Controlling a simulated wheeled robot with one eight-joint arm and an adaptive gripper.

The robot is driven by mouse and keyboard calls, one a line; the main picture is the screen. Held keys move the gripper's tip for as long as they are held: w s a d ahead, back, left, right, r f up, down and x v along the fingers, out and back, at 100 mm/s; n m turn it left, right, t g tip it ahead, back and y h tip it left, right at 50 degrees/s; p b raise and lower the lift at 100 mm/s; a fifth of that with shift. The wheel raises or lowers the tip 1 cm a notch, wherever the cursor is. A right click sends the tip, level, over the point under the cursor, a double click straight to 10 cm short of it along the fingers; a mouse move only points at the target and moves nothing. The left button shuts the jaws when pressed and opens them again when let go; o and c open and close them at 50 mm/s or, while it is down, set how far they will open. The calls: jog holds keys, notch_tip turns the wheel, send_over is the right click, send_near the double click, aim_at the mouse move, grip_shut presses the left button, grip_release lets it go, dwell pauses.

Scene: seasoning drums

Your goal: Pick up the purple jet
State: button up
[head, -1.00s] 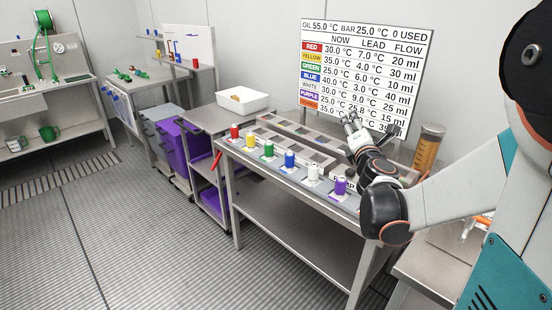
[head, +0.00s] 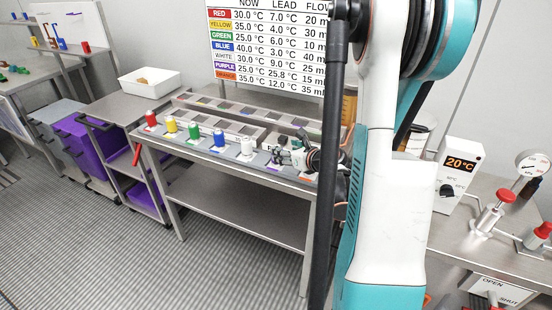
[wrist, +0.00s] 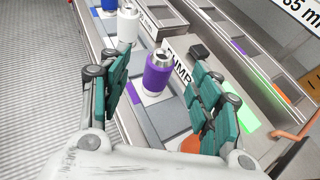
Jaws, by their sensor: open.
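The purple jet (wrist: 158,76) is a small upright canister with a purple body and a silver top. In the wrist view it stands on a pale square on the grey ledge. My gripper (wrist: 160,68) is open, with one green-padded finger on each side of the jet. The jet shows between the fingers, with gaps on both sides. In the head view my gripper (head: 286,155) is at the right end of the jet row, and I cannot make out the purple jet there.
The white jet (head: 247,149) stands just left of my gripper, then the blue jet (head: 219,140), green jet (head: 194,131), yellow jet (head: 171,125) and red jet (head: 151,119). A temperature box (head: 461,176) stands at right.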

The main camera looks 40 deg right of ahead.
aim_at(277, 146)
jog(key=shift+x, duration=1.2)
jog(key=b+x, duration=0.2)
jog(key=x, duration=0.3)
jog(key=shift+d+f, duration=0.15)
jog(key=c, duration=1.4)
